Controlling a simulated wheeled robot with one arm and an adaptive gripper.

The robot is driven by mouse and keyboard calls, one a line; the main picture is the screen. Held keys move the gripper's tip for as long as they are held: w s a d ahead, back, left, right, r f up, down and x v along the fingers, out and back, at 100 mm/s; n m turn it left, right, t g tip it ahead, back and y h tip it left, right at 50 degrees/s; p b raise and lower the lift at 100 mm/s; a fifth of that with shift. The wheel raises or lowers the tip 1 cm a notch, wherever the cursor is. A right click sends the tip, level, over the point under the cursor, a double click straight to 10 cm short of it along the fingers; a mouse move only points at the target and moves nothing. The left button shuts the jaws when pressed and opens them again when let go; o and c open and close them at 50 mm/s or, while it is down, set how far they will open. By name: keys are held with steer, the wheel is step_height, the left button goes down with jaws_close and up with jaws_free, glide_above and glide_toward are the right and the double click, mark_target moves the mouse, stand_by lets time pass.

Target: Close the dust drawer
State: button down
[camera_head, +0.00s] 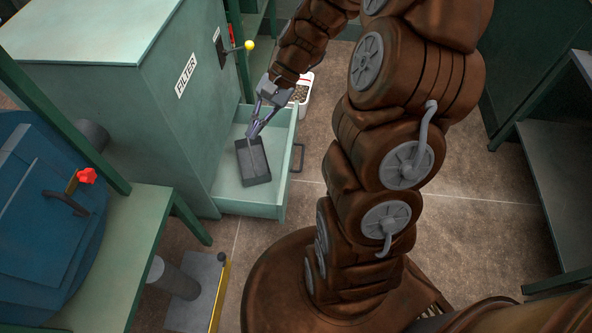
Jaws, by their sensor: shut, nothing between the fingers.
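The dust drawer (230,193) is a pale green open box that sticks out from the base of the green filter cabinet (176,120). A dark handle (298,158) is on its outer right side. A dark grey tray or pan (252,162) lies inside the drawer. My gripper (251,136) is shut and points down over the drawer, close to the upper end of the dark pan. I cannot tell whether it touches the pan.
A white bucket (305,84) with grainy contents stands on the floor behind the drawer. A lever with a yellow knob (249,45) sticks out from the cabinet. Green shelving (545,150) stands at right. The brown floor (470,215) between is clear.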

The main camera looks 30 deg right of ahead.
steer(key=w+d+f+m+t+y+b, duration=0.1)
steer(key=w+d+f+m+t+b, duration=0.3)
steer(key=d+f, duration=0.5)
steer(key=w+d+f+m+t+y+b, duration=0.1)
steer(key=w+d+f+m+b, duration=0.35)
steer(key=f, duration=0.85)
steer(key=s+d+f+m+t+h+b, duration=0.1)
steer(key=s+d+f+m+t+b, duration=0.2)
steer(key=d+f, duration=0.55)
steer(key=s+d+f+m+t+h+b, duration=0.1)
steer(key=s+d+f+m+b, duration=0.35)
steer(key=f, duration=0.65)
steer(key=w+a+f+b, duration=0.4)
steer(key=w+a, duration=0.4)
steer(key=w, duration=0.2)
steer(key=shift+f, duration=0.35)
steer(key=shift+w, duration=0.2)
